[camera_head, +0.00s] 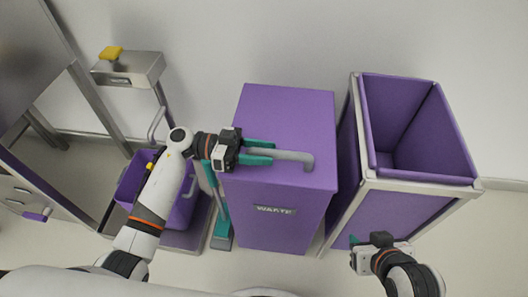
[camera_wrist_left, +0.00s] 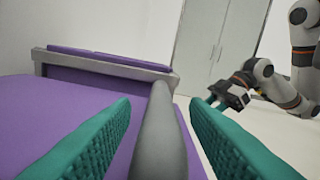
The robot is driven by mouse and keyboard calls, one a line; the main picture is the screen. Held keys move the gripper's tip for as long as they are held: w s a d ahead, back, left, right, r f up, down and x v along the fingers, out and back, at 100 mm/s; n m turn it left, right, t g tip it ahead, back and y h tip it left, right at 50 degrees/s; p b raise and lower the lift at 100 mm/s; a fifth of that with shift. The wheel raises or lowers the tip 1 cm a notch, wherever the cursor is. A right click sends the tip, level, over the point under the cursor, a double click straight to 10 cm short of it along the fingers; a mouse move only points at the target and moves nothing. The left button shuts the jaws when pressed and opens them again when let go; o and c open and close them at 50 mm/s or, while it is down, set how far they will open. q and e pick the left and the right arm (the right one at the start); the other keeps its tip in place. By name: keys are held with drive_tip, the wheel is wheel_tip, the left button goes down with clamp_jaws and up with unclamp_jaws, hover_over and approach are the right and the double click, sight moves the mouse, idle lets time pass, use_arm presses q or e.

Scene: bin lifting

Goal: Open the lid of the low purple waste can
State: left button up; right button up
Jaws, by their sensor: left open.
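The purple waste can (camera_head: 275,222), labelled WASTE, stands in the middle of the head view with its flat purple lid (camera_head: 290,105) shut. A grey bar handle (camera_head: 298,157) lies along the lid's front part. My left gripper (camera_head: 272,153) is open, with its teal fingers on either side of the handle. In the left wrist view the handle (camera_wrist_left: 160,135) runs between the two fingers, with gaps visible beside it. My right gripper (camera_head: 374,240) is in front of the framed bin, away from the can; its finger opening is unclear.
A tall open purple bin in a pale metal frame (camera_head: 425,183) stands close on the right. A small purple bin (camera_head: 183,212) and a metal stand with a yellow knob (camera_head: 110,52) are on the left. A teal-handled tool (camera_head: 222,241) stands beside the can. A wall is behind.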

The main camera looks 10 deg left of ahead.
use_arm(q)
drive_tip(key=shift+d, duration=0.35)
clamp_jaws()
